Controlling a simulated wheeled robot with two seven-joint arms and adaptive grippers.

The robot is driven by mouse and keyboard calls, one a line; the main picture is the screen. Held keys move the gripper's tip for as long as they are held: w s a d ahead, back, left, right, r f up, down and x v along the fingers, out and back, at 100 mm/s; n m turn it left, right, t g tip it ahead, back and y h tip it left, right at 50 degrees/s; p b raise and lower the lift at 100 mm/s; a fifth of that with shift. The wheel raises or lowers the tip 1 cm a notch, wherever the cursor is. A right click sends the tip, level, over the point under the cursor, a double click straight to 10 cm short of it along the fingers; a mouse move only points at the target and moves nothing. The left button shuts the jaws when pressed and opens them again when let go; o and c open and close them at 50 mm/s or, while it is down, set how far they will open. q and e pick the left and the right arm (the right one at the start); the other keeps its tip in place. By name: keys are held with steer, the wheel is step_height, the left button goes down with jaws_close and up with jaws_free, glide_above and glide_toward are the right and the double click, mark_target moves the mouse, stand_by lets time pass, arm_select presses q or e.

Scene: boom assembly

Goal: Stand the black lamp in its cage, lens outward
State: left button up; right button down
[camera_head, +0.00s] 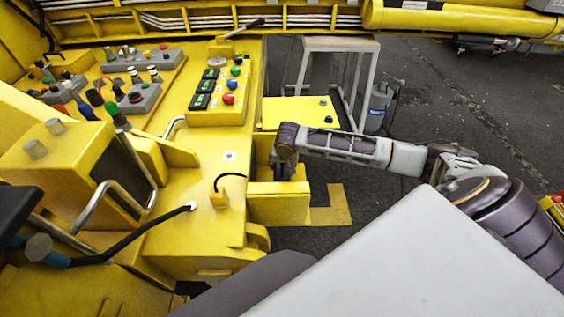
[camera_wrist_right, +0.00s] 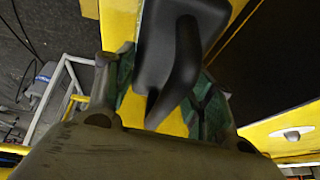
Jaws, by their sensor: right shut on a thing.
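My right gripper (camera_head: 285,158) reaches in from the right over a yellow open-topped box (camera_head: 278,206) at the front of the yellow machine; this may be the cage. In the right wrist view the gripper (camera_wrist_right: 162,85) is shut on the black lamp (camera_wrist_right: 178,45), whose dark housing sits between the green finger pads. The lens does not show, so I cannot tell which way it faces. In the head view the lamp is mostly hidden under the gripper. I cannot tell whether it touches the box. My left gripper is not in view.
A control box (camera_head: 220,92) with coloured buttons stands behind the gripper. A black cable (camera_head: 228,176) curves up just left of the box. A grey metal frame (camera_head: 340,65) and a grey cylinder (camera_head: 378,105) stand behind. Open dark floor (camera_head: 440,90) lies to the right.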

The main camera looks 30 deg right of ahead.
stand_by(0.6)
steer(key=c, duration=0.5)
jaws_free()
steer(key=shift+f, duration=0.1)
steer(key=shift+s+f, duration=0.15)
steer(key=v, duration=1.2)
steer(key=shift+a, duration=0.1)
stand_by(0.4)
